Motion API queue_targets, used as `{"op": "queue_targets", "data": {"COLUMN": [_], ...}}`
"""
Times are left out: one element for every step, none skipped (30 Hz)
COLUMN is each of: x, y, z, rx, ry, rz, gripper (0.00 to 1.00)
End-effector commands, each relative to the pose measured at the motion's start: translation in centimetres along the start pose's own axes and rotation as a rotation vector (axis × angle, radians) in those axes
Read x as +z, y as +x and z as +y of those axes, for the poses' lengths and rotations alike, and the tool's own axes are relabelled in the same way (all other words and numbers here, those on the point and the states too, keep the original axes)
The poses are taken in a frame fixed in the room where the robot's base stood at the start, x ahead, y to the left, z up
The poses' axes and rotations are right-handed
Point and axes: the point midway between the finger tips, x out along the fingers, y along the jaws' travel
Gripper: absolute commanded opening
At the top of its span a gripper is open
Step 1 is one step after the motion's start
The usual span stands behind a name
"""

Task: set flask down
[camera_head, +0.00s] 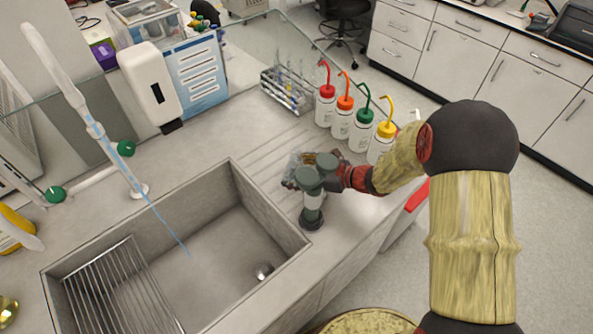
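A clear glass flask (297,161) shows as a pale, see-through shape at the left side of my gripper (295,178), over the ridged draining area right of the sink. Most of it is hidden behind the dark grey-green gripper parts. I cannot tell whether its base touches the counter. The fingers are too small and overlapped to show whether they are shut on the flask or apart.
The sink (270,206) lies left of my gripper. Wash bottles with red (325,105), orange (342,120), green (361,131) and yellow (381,141) tops stand behind it. A tube rack (287,90) stands farther back. Ridged counter (262,150) is clear to the left.

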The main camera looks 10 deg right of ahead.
Motion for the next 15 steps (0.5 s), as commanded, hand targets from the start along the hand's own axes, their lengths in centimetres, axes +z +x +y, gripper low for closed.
{"op": "queue_targets", "data": {"x": [0.0, 0.0, 0.1, 0.2, 0.4, 0.4, 0.4, 0.4, 0.4, 0.4, 0.5, 0.5, 0.5, 0.5, 0.5], "y": [0.0, 0.0, 0.0, -0.1, -0.1, -0.4, -0.8, -1.2, -1.9, -2.4, -3.0, -3.9, -4.5, -5.2, -6.1], "z": [0.0, 0.0, 0.0, 0.0, 0.0, -0.1, -0.1, -0.1, -0.1, -0.1, -0.2, -0.1, -0.2, -0.2, -0.2], "rx": [0.000, 0.000, 0.000, 0.000, 0.000, -0.001, -0.003, -0.004, -0.003, -0.004, -0.005, -0.004, -0.005, -0.005, -0.006], "ry": [0.000, 0.000, 0.000, 0.000, 0.000, 0.000, 0.001, 0.002, 0.001, 0.002, 0.002, 0.002, 0.002, 0.002, 0.001], "rz": [0.000, 0.000, 0.000, 0.000, 0.000, 0.000, 0.000, 0.000, 0.001, 0.001, 0.000, 0.000, 0.000, 0.000, 0.000], "gripper": [0.78, 0.78, 0.78, 0.78, 0.78, 0.78, 0.78, 0.78, 0.78, 0.78, 0.78, 0.78, 0.78, 0.78, 0.78]}}
